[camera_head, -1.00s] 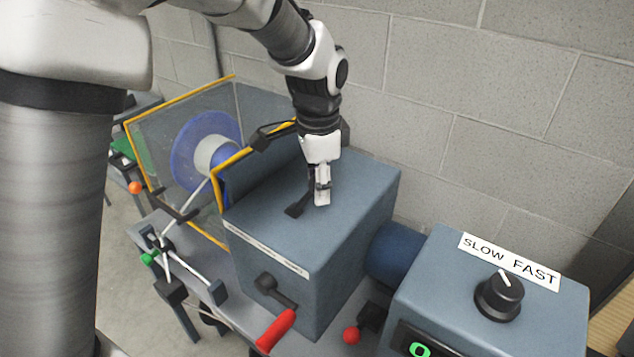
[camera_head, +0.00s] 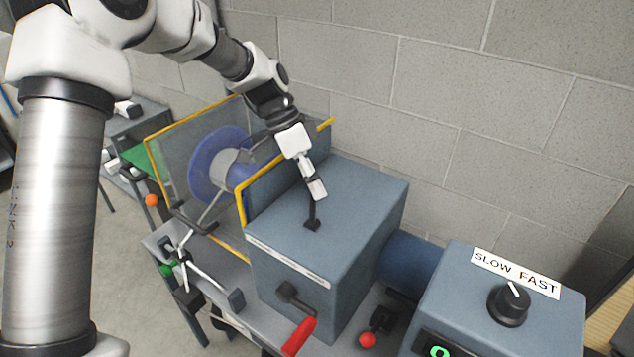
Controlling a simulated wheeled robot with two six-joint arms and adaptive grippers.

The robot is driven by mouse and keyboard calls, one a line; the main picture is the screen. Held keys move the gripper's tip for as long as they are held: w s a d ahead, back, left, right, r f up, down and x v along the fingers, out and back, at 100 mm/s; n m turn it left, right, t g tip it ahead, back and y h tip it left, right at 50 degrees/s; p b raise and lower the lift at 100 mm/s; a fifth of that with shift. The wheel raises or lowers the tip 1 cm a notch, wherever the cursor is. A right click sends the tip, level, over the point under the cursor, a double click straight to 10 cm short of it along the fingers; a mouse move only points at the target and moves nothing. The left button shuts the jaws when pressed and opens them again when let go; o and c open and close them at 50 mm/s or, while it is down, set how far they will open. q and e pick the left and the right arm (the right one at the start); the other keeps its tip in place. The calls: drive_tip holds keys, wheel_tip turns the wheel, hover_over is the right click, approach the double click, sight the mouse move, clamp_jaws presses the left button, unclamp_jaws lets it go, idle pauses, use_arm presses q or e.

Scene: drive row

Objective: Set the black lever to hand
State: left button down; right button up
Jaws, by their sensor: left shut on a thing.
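The black lever (camera_head: 312,215) rises from a small black base on top of the blue-grey gearbox housing (camera_head: 355,205). It stands close to upright in the picture; its upper end is hidden by the fingers. My left gripper (camera_head: 317,189) comes down from the upper left and is shut on the lever's upper end. A pale label strip (camera_head: 288,262) runs along the housing's near top edge, its lettering too small to read. My right gripper is out of view.
A yellow-edged clear guard (camera_head: 170,165) and a blue disc (camera_head: 218,165) are left of the housing. A red-handled crank (camera_head: 298,337) juts from its front. A SLOW FAST knob (camera_head: 508,304) sits on the box at right. A block wall (camera_head: 450,90) stands behind.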

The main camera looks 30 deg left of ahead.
use_arm(q)
drive_tip(key=shift+a+f, duration=0.2)
drive_tip(key=shift+a, duration=0.05)
drive_tip(key=c, duration=1)
unclamp_jaws()
drive_tip(key=shift+o, duration=1.4)
drive_tip(key=v, duration=1.2)
drive_tip(key=shift+w+a, duration=0.2)
drive_tip(key=shift+a, duration=0.05)
drive_tip(key=shift+f, duration=0.1)
